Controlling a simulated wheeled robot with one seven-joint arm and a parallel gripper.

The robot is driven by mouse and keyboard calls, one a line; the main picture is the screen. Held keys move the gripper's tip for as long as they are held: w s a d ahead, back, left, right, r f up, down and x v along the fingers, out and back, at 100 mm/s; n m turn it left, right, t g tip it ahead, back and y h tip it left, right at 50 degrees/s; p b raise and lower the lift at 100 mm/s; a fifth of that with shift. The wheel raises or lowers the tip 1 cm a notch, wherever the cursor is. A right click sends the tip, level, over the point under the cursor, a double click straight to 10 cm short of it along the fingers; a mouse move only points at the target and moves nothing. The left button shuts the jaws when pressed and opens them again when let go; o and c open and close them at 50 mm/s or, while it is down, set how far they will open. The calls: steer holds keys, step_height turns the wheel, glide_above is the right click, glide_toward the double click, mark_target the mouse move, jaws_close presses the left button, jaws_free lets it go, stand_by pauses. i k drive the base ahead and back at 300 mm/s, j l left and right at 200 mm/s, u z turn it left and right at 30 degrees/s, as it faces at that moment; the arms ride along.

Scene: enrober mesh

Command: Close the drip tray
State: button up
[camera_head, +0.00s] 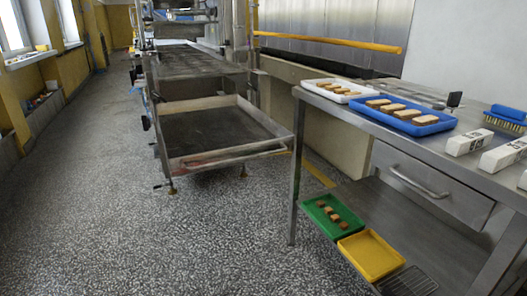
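The drip tray (226,151) is a wide, shallow metal tray with a dark base, in the middle of the head view. It is pulled out from the front end of the enrober machine (190,62) and juts toward me above the floor. Its front rim faces me and shows a reddish smear. My gripper is not in the head view, so I cannot see where it is or whether it is open.
A steel table (455,165) with a drawer (430,182) stands at the right, close to the tray. It carries a blue tray (447,125), a white tray (312,88) and a blue brush (505,118). Green (318,226) and yellow (371,255) trays lie on its lower shelf. Speckled floor at left is clear.

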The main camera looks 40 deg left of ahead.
mark_target(208, 133)
steer(key=u, duration=2)
steer(key=i+j, duration=0.3)
steer(key=j, duration=0.15)
steer(key=i+j, duration=0.3)
steer(key=j, duration=0.2)
steer(key=i+j+u, duration=0.1)
steer(key=i+j, duration=0.15)
steer(key=j, duration=0.2)
